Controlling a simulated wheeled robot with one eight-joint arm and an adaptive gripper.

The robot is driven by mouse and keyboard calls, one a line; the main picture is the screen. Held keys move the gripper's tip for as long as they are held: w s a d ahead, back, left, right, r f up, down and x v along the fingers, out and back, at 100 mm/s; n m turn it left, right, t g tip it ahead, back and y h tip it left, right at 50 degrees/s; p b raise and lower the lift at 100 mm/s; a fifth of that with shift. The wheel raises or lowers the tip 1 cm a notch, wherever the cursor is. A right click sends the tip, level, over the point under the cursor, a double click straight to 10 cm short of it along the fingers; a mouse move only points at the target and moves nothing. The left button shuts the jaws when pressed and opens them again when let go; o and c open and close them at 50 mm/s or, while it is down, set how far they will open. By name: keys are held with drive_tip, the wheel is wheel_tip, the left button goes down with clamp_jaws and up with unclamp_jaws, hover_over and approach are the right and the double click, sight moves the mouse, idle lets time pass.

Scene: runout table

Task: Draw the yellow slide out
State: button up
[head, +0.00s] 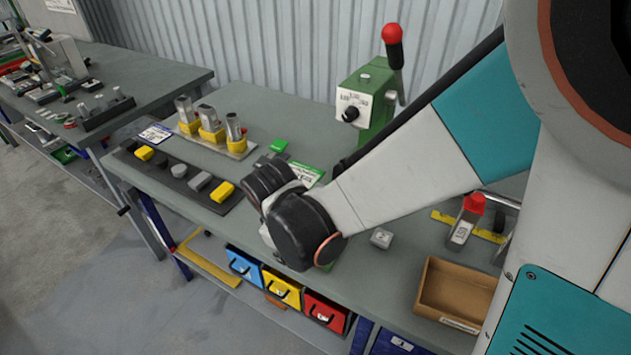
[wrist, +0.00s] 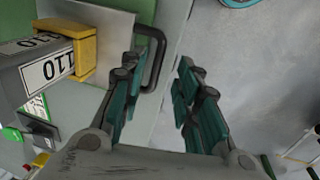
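In the wrist view a yellow piece (wrist: 84,50) sits at the left on a pale grey plate (wrist: 115,28), against a grey block labelled 110 (wrist: 50,68). A black bar handle (wrist: 158,62) stands at the plate's right edge. I cannot tell for certain whether these parts are the yellow slide. My gripper (wrist: 165,62) is open; its teal fingers are spread, with the handle's outer bar between them, closer to the left finger. Contact is not clear. In the head view my wrist hides the fingers and this fixture.
Below the tabletop are blue (head: 244,266), yellow (head: 281,288) and red (head: 326,312) drawers. A green lever box (head: 366,98) stands at the back, a cardboard tray (head: 455,292) at front right. Yellow holders with metal pieces (head: 211,125) stand left.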

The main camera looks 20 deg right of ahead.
drive_tip(key=shift+s+a+r, duration=0.15)
drive_tip(key=shift+s+r, duration=0.05)
drive_tip(key=shift+r, duration=0.75)
drive_tip(key=shift+s+a+r, duration=0.1)
drive_tip(key=shift+s+r, duration=0.15)
drive_tip(key=shift+r, duration=0.7)
drive_tip(key=shift+s+a+r, duration=0.15)
drive_tip(key=shift+s+r, duration=0.05)
drive_tip(key=shift+r, duration=0.75)
